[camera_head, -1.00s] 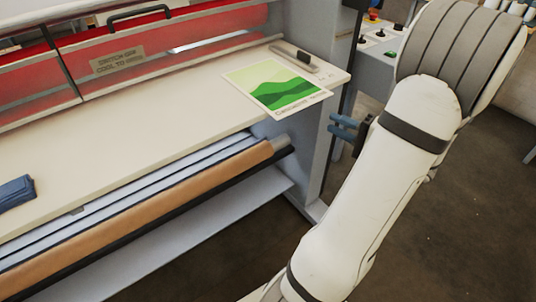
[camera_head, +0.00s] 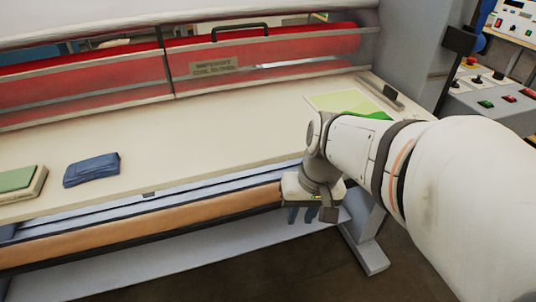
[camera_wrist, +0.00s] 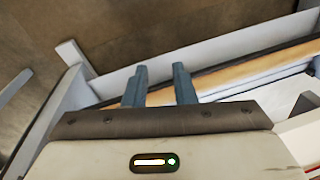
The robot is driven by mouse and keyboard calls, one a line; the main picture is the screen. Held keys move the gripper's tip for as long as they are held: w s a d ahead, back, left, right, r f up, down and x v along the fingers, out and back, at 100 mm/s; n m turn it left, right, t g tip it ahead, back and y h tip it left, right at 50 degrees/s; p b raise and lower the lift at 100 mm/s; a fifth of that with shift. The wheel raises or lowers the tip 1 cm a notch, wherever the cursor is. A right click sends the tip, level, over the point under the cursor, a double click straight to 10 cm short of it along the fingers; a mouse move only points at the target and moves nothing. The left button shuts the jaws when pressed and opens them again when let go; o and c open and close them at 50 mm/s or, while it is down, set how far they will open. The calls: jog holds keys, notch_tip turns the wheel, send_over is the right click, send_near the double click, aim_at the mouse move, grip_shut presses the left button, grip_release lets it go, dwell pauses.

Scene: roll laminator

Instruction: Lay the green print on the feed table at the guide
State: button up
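The green print (camera_head: 346,103) lies flat at the right end of the cream feed table (camera_head: 190,120), beside the dark guide (camera_head: 393,96) on a light strip. My arm hides the print's near part in the head view. My gripper (camera_head: 302,214) hangs in front of the table's front edge, below the table top and apart from the print. In the wrist view its two blue fingers (camera_wrist: 160,85) stand apart with nothing between them. The print does not show in the wrist view.
A folded blue cloth (camera_head: 91,169) and a green-topped pad (camera_head: 20,182) lie on the table's left part. A brown roll (camera_head: 150,228) runs below the front edge. A control panel (camera_head: 500,100) stands at the right. The table's middle is clear.

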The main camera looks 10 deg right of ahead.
jog(key=shift+w+a+r+n+t+h, duration=0.2)
jog(key=shift+a+r+n+t+h, duration=0.55)
jog(key=shift+a+h, duration=0.1)
jog(key=shift+r, duration=0.1)
jog(key=p+v, duration=0.2)
jog(key=shift+w+r+p, duration=0.1)
jog(key=shift+r+p, duration=0.25)
jog(key=shift+r, duration=0.05)
